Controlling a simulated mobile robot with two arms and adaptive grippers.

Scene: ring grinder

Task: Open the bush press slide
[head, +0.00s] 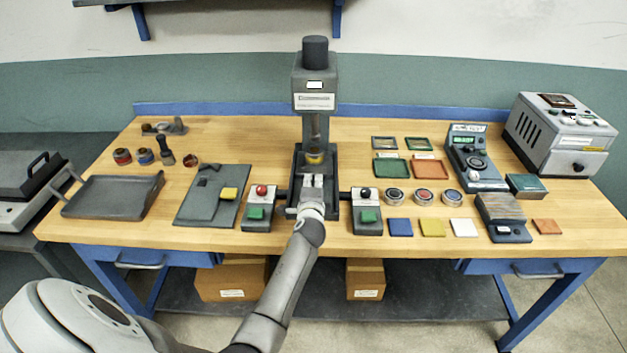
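The bush press (315,90) stands upright at the back middle of the wooden table, a dark grey column with a black cap. A yellow ring-shaped part (315,158) sits under its ram. The slide is at the press's base, largely hidden behind my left gripper (312,183). My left arm reaches up from the lower left, and its gripper is at the front of the base, between the two button boxes. Its fingertips are small and pale here; I cannot tell whether they grip or touch the slide. My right gripper is out of view.
A button box with a red knob (259,207) stands close left of the gripper, and one with a black knob (367,210) close right. Round pots, coloured tiles and trays fill the right side. A grey tray (112,197) and a dark mat (205,212) lie left.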

